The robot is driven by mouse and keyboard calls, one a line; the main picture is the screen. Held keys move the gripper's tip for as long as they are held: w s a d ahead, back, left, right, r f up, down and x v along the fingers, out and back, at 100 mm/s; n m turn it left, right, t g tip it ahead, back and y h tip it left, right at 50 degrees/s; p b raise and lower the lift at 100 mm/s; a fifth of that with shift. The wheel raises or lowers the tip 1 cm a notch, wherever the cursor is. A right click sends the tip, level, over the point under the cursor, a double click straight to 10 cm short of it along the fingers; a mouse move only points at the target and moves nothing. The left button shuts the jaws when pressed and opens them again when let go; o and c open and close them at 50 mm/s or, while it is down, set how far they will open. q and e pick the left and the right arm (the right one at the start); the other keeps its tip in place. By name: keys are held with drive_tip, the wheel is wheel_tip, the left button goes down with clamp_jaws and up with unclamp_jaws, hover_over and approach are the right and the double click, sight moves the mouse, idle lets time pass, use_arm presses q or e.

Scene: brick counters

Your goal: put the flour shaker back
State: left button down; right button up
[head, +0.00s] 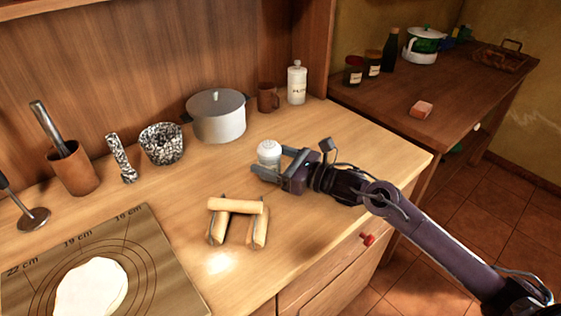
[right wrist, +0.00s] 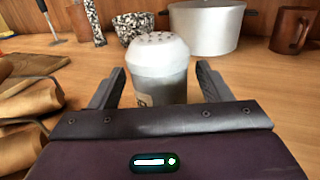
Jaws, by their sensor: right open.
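The flour shaker (head: 269,153) is white with a domed, perforated top and stands upright on the wooden counter. In the right wrist view the shaker (right wrist: 157,62) is between the open fingers, with a gap on each side. My right gripper (head: 266,166) is open around the shaker's near side, low over the counter. A similar white labelled canister (head: 297,83) stands at the back of the counter by the cabinet post. My left gripper is not in view.
A pot (head: 216,116), brown mug (head: 268,97) and speckled mortar (head: 161,144) line the back. A dough mat (head: 110,270) lies front left. Counter right of the shaker is clear.

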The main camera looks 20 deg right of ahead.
sight(279, 163)
drive_tip(key=shift+s+d+r, duration=0.1)
drive_tip(key=shift+r, duration=0.05)
drive_tip(key=b+v, duration=0.1)
drive_tip(key=v, duration=0.5)
drive_tip(key=shift+f, duration=0.2)
drive_tip(key=v, duration=0.4)
drive_tip(key=shift+s+d, duration=0.15)
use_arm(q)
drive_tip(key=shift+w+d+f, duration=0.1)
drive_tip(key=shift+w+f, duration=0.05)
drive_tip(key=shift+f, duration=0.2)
use_arm(e)
drive_tip(key=shift+s+d+r, duration=0.2)
drive_tip(key=shift+s+d, duration=0.25)
drive_tip(key=shift+s, duration=0.05)
